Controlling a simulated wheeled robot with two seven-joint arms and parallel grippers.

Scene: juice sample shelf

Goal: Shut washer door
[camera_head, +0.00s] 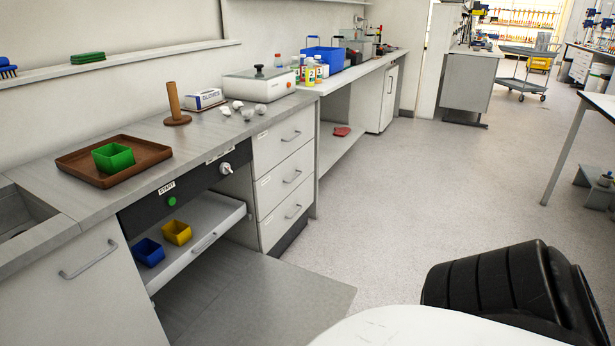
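The washer is built in under the counter, with a black front panel (200,187) carrying a START label, a green button (172,201) and a knob (225,168). Its grey door (275,300) is folded down and lies open, roughly level, low in front of the washer. A light grey rack (212,241) is pulled out above the door. A blue cup (149,253) and a yellow cup (177,233) stand in the rack. Neither of my grippers shows in the head view.
A green cup (113,157) stands on a brown tray (75,165) on the counter. A drawer unit (283,175) is right of the washer, and a cabinet door (85,295) is left. The floor (400,200) to the right is clear.

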